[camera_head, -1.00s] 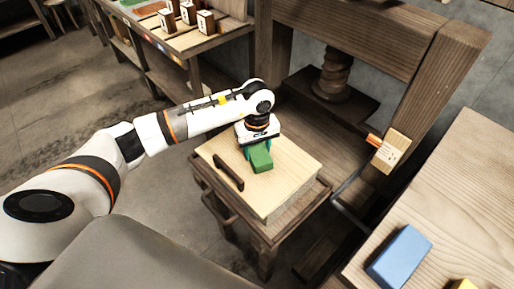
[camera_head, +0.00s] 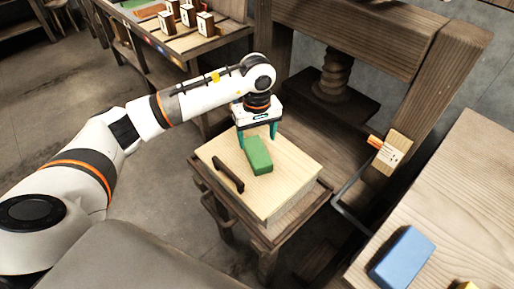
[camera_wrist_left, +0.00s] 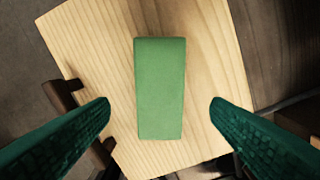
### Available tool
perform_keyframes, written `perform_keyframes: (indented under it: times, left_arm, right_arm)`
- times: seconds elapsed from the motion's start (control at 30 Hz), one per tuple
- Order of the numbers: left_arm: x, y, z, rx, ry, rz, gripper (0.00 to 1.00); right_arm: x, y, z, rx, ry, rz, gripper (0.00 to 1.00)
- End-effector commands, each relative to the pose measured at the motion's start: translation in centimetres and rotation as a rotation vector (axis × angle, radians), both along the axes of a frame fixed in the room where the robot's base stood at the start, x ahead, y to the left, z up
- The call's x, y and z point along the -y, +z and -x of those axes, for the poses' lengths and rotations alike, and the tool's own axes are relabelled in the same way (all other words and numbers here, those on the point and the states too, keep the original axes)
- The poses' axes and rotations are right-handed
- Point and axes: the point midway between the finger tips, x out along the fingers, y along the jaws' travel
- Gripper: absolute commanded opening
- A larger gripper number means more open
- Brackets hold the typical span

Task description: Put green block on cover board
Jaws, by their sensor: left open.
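The green block (camera_head: 259,155) lies flat on the pale wooden cover board (camera_head: 290,172), near its middle. In the left wrist view the green block (camera_wrist_left: 160,88) lies on the board (camera_wrist_left: 210,60) between and beyond my fingers. My left gripper (camera_head: 257,138) is open and empty, raised above the block, with its teal fingers apart on either side. The same fingers show in the left wrist view (camera_wrist_left: 160,104), clear of the block. My right gripper is not in view.
A dark handle (camera_head: 228,174) stands on the board's left side. A wooden press (camera_head: 330,80) rises behind it. A blue block (camera_head: 402,257) lies on the table (camera_head: 460,190) at right. A shelf (camera_head: 185,40) with several small white-faced blocks stands at the back left.

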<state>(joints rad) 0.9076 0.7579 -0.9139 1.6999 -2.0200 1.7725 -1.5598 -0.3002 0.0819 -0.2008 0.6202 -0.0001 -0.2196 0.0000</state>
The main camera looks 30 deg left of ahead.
Motion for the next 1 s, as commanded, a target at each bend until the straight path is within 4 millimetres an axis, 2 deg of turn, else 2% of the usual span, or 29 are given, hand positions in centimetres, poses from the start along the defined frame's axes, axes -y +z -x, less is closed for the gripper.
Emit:
perform_keyframes:
  times: [0.1, 0.33, 1.0]
  left_arm:
    - [0.0, 2.5, -0.1, 0.005, -0.001, -0.001, 0.71]
    - [0.0, 5.2, 0.0, 0.000, -0.001, 0.000, 0.71]
    - [0.0, 5.7, 0.0, -0.001, 0.000, 0.000, 0.71]
  right_arm:
    - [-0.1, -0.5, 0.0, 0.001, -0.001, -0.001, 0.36]
    - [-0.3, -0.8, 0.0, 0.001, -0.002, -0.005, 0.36]
    - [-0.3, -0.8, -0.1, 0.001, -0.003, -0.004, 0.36]
